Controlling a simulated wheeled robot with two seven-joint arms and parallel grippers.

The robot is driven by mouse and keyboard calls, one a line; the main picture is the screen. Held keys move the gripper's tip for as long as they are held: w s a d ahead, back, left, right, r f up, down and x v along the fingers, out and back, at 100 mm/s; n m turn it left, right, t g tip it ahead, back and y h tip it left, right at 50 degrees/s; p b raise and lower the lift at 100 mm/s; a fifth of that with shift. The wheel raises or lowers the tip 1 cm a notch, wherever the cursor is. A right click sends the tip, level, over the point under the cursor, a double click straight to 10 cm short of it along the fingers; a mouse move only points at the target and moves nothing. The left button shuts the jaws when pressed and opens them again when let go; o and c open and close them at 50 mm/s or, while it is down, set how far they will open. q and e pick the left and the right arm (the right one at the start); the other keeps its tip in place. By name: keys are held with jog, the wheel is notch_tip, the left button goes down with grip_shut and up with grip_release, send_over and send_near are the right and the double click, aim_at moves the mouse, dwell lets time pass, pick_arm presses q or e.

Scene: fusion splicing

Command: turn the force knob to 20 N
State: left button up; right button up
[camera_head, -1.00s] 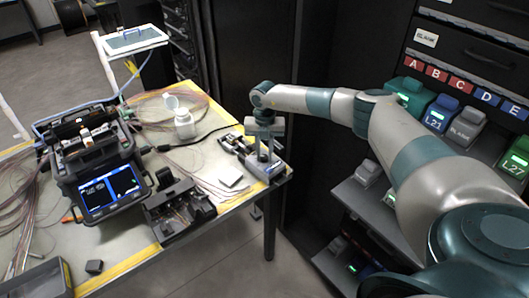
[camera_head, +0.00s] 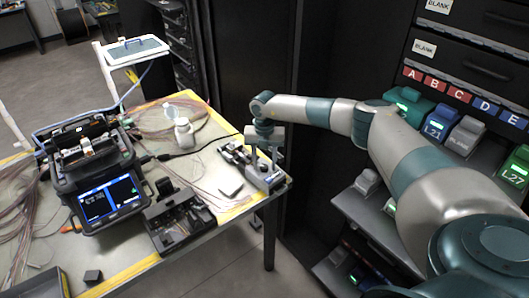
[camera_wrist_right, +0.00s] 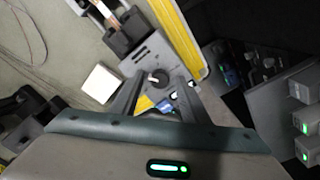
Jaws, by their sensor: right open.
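The force knob (camera_wrist_right: 158,77) is a small dark round knob with a pale mark, on the grey tester (camera_wrist_right: 150,58). In the head view the tester (camera_head: 236,153) lies at the table's right corner; I cannot make out the knob there. My right gripper (camera_head: 267,168) points down over the tester's right end. In the right wrist view the right gripper (camera_wrist_right: 160,80) is open, one dark finger on each side of the knob, with a gap around it. I cannot tell how high the fingertips are, and I cannot read the scale. My left gripper is out of view.
A white square block (camera_wrist_right: 101,83) lies beside the tester. The black splicer (camera_head: 90,165) with a lit screen, a black tool tray (camera_head: 180,222) and a white bottle (camera_head: 184,134) stand on the table. A rack with lettered bays (camera_head: 459,93) is at the right.

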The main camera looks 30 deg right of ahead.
aim_at(264, 166)
pick_arm(q)
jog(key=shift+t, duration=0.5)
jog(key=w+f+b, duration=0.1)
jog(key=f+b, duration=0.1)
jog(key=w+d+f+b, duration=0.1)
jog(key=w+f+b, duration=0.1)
jog(key=b, duration=0.1)
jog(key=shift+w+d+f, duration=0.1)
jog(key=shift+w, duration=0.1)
pick_arm(e)
notch_tip(264, 166, up, 17)
jog(key=shift+r, duration=0.15)
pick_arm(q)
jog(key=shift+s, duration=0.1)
